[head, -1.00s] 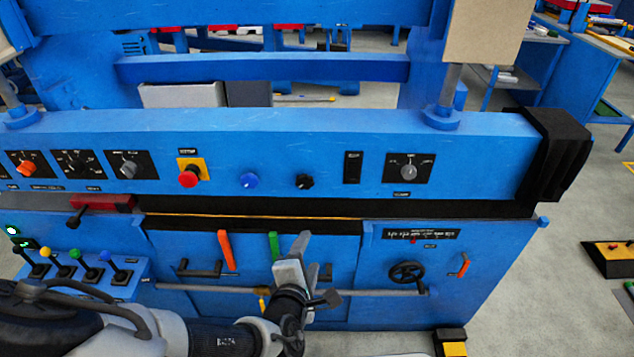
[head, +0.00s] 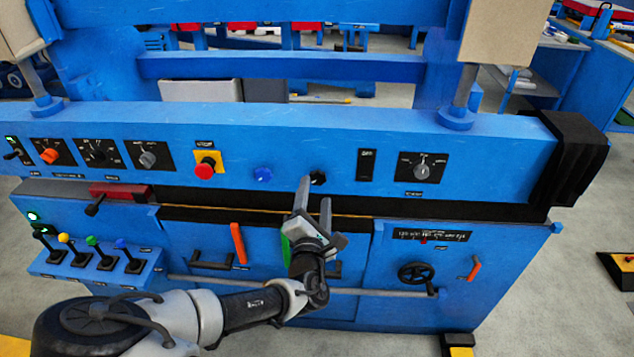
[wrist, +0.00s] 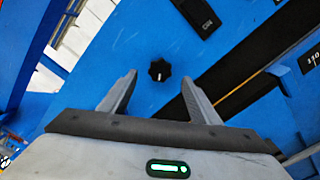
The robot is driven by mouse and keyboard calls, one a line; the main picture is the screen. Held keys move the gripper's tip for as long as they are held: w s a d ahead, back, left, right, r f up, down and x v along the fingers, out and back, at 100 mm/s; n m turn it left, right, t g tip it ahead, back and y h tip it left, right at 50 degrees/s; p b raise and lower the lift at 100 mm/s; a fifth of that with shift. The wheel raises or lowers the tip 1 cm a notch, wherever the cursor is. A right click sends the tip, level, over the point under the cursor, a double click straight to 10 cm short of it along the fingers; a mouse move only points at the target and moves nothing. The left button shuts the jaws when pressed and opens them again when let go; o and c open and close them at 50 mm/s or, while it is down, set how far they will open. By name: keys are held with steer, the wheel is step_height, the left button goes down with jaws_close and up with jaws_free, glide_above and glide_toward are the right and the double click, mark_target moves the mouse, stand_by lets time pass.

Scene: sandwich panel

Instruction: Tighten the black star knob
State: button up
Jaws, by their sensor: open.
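The black star knob (head: 318,178) sits on the blue upper panel, between a blue button and a black switch plate. In the head view my gripper (head: 316,192) is just below and in front of it, and a finger partly covers the knob's left side. In the wrist view the knob (wrist: 160,70) shows whole, with a small white mark on its face. It lies beyond the two fingertips (wrist: 158,80), roughly midway between them. The gripper is open and empty, and the fingers appear apart from the knob.
A blue button (head: 262,174) and a red emergency button (head: 205,169) on a yellow plate are left of the knob. A black switch plate (head: 366,164) and a grey selector (head: 422,170) are to the right. Orange (head: 238,243) and green (head: 286,250) handles stand below.

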mark_target(317, 180)
steer(key=w, duration=0.5)
steer(key=shift+w+d, duration=0.1)
steer(key=shift+w, duration=0.05)
steer(key=c, duration=1.1)
steer(key=shift+o, duration=0.2)
